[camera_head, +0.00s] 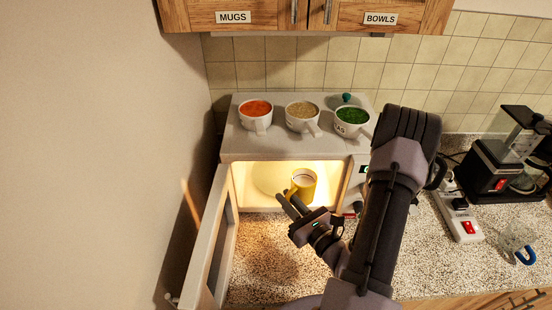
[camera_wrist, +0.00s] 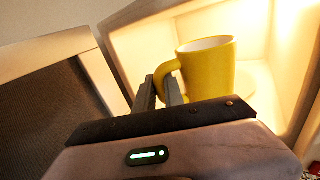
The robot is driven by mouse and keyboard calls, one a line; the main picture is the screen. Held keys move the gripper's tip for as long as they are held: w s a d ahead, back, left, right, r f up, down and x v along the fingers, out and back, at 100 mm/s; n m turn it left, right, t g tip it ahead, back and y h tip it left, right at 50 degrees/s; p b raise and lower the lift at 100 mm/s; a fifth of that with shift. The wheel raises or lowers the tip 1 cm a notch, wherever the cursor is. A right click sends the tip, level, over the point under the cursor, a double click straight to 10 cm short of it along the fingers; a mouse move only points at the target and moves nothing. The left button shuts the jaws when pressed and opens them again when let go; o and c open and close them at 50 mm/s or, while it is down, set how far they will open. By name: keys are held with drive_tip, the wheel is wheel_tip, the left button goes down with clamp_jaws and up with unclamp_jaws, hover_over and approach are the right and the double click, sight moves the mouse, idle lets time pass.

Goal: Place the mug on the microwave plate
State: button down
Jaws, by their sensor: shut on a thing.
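The yellow mug (camera_head: 304,185) with a white inside is upright at the opening of the lit microwave (camera_head: 240,146). My gripper (camera_head: 284,202) reaches in from the front and is shut on the mug's handle. In the wrist view, the fingers of my gripper (camera_wrist: 167,92) pinch the handle on the left side of the mug (camera_wrist: 212,70). The pale microwave plate (camera_head: 268,178) shows partly behind and left of the mug. I cannot tell whether the mug's base touches the plate.
The microwave door (camera_head: 208,240) stands open on the left. Several filled white cups, one with red contents (camera_head: 256,110), sit on top of the microwave. A coffee maker (camera_head: 500,160) and a power strip (camera_head: 458,215) are to the right. The counter (camera_head: 265,255) in front is clear.

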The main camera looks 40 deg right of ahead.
drive_tip(key=w+d+b, duration=0.2)
drive_tip(key=w+b, duration=0.1)
drive_tip(key=w, duration=0.2)
drive_tip(key=w+d+f+b, duration=0.1)
drive_tip(key=w+b, duration=0.2)
drive_tip(key=w, duration=0.2)
drive_tip(key=w+d+b, duration=0.2)
drive_tip(key=w+b, duration=0.1)
drive_tip(key=w, duration=0.1)
drive_tip(key=shift+w+d+f, duration=0.15)
drive_tip(key=shift+w+d, duration=0.15)
drive_tip(key=shift+w, duration=0.1)
drive_tip(key=shift+w+f+b, duration=0.15)
drive_tip(key=shift+b, duration=0.2)
wheel_tip(320, 180, down, 4)
drive_tip(key=shift+r+b, duration=0.2)
drive_tip(key=shift+b, duration=0.8)
drive_tip(key=shift+r, duration=0.2)
drive_tip(key=c, duration=1.8)
unclamp_jaws()
drive_tip(key=shift+f, duration=0.2)
drive_tip(key=o, duration=0.4)
drive_tip(key=shift+c, duration=0.2)
